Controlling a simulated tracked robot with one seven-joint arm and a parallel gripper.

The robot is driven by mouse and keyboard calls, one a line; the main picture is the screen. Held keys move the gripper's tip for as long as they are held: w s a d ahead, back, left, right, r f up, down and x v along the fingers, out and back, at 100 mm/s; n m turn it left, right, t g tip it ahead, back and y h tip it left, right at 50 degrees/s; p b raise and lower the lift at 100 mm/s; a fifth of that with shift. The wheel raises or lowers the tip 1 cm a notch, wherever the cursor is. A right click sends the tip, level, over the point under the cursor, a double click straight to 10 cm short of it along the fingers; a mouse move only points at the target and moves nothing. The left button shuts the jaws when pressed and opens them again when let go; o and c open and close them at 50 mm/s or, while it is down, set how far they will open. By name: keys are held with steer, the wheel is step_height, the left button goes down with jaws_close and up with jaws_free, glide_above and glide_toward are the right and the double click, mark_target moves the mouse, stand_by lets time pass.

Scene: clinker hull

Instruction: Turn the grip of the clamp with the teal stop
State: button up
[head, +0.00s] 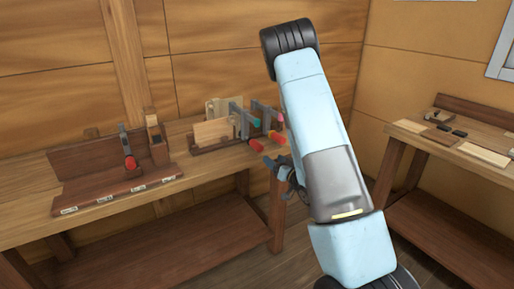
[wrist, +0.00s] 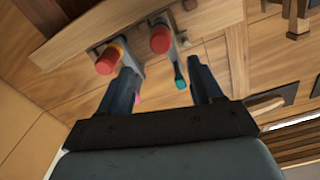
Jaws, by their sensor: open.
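Two clamps with red grips stand at the right end of the left bench. In the wrist view, the teal stop (wrist: 180,82) is on the clamp bar running from the right-hand red grip (wrist: 160,40). A teal stop (head: 255,121) also shows in the head view, above a red grip (head: 257,146). My gripper (wrist: 163,65) is open and empty. Its fingers are spread on either side of the picture's middle, with the teal stop between them and the red grip beyond the tips. In the head view my gripper (head: 273,164) is just below the red grips, partly behind my arm.
The neighbouring clamp has a red grip (wrist: 106,62) with a yellow-orange ring and a pink stop (wrist: 137,99), close to my left finger. A wooden rack (head: 115,187) with a red-handled tool stands left on the bench. Another bench (head: 450,150) is at the right.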

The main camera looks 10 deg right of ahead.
mark_target(257, 146)
steer(key=x, duration=1.3)
steer(key=shift+w+a, duration=0.15)
steer(key=shift+w, duration=0.1)
steer(key=shift+c, duration=0.3)
steer(key=c, duration=1)
steer(key=n, duration=0.4)
steer(key=shift+n, duration=1.9)
